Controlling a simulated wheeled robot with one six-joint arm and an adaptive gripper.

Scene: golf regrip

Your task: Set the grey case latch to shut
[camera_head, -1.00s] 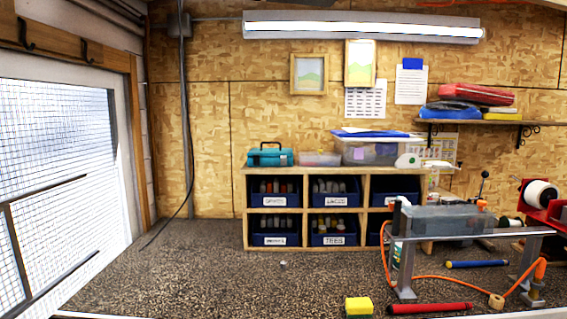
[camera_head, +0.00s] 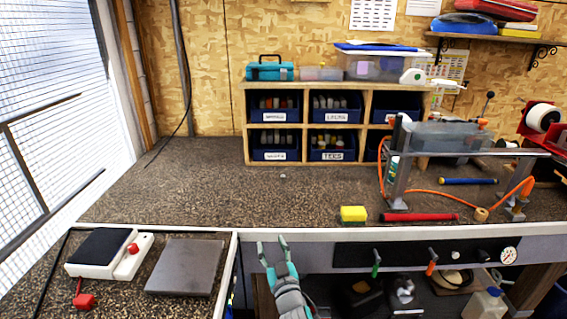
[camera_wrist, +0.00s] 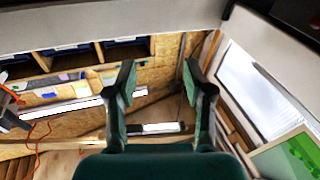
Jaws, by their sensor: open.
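I cannot make out a grey case latch for certain in either view. A teal case (camera_head: 269,69) with a dark handle stands on top of the wooden cubby shelf, its front too small to read. A clear grey bin with a blue lid (camera_head: 372,66) stands on the same shelf top. My gripper (camera_head: 271,242) is at the front edge of the bench, fingers pointing up, well apart from these. In the wrist view my gripper (camera_wrist: 158,78) has its two green fingers spread with nothing between them.
The speckled bench (camera_head: 200,185) is clear at left and centre. A yellow sponge (camera_head: 353,214), a red grip (camera_head: 420,217) and a metal stand with an orange hose (camera_head: 430,192) occupy the right. A scale (camera_head: 105,253) and grey plate (camera_head: 187,267) lie on the left side bench.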

